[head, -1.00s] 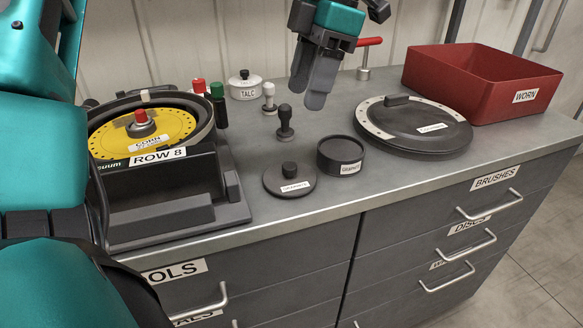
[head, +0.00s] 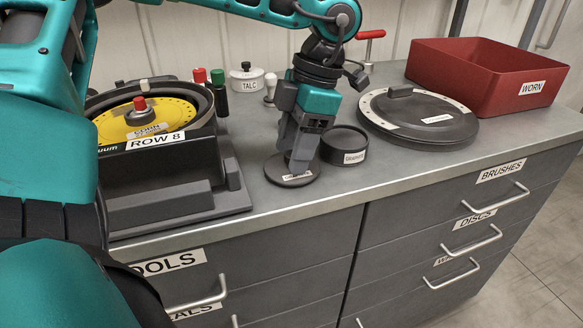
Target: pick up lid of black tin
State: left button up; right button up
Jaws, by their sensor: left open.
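The lid of the black tin (head: 273,172) is a flat dark disc lying on the bench near its front edge, with a white label on it. My left gripper (head: 296,168) points down at the lid with its fingers over the middle, where they hide the knob. The gripper is open; I cannot tell whether the fingers touch the knob. The black tin (head: 342,139), a short round dark pot labelled GRAPHITE, stands just right of the gripper. My right gripper is not in view.
A seed meter with a yellow disc (head: 172,116) stands at left. A white TALC pot (head: 246,81) and red and green bottles (head: 218,93) are behind. A large dark round cover (head: 420,118) and a red WORN bin (head: 490,80) are at right.

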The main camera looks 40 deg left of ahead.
pick_arm(q)
grip_shut()
dwell(0.5)
jog(key=shift+r, duration=0.15)
